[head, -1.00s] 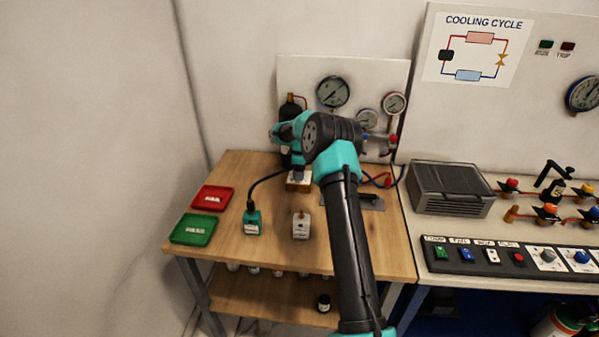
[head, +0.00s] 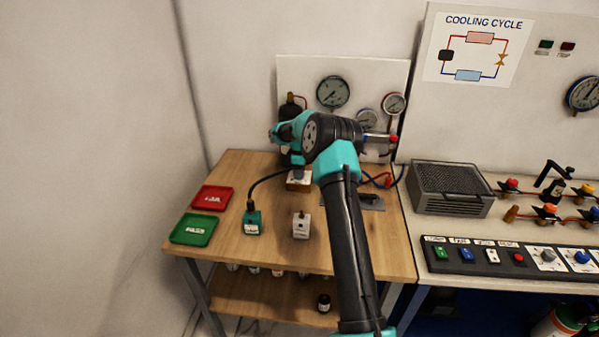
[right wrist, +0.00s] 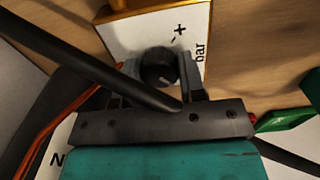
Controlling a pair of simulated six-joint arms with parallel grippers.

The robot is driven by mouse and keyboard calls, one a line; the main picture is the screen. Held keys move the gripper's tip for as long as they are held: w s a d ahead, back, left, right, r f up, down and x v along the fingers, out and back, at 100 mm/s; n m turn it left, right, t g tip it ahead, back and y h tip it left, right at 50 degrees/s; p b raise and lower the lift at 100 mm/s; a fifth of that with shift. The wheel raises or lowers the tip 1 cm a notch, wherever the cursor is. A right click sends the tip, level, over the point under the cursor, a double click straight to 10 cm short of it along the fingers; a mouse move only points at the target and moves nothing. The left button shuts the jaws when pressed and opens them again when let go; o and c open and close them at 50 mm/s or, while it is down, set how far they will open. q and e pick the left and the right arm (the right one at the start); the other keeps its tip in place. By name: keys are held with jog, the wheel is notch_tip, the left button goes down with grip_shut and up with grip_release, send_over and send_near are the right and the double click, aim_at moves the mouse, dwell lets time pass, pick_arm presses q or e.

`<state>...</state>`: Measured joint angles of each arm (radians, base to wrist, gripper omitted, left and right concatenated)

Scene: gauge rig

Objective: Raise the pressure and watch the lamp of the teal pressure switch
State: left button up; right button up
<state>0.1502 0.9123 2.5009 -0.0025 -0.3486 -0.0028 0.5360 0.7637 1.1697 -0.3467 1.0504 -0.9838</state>
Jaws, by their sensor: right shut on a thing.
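The teal pressure switch (head: 253,222) stands upright on the wooden bench, with a black cable from its top. Its lamp is too small to make out. My right gripper (head: 297,164) is at the back of the bench, over a small white-topped block (head: 299,183). In the right wrist view my right gripper (right wrist: 165,78) is shut on a round dark knob (right wrist: 158,66). The knob sits on a white plate (right wrist: 190,22) marked with plus, minus and "bar". A round gauge (head: 333,92) is on the panel behind. My left gripper is out of view.
A white switch (head: 301,226) stands right of the teal one. A red tray (head: 212,197) and a green tray (head: 193,229) lie at the bench's left. A grey finned box (head: 451,188) stands on the right bench.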

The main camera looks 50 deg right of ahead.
jog(key=m, duration=0.4)
jog(key=shift+m, duration=0.3)
jog(key=m, duration=0.5)
jog(key=shift+m, duration=0.3)
jog(key=m, duration=1)
jog(key=o, duration=0.9)
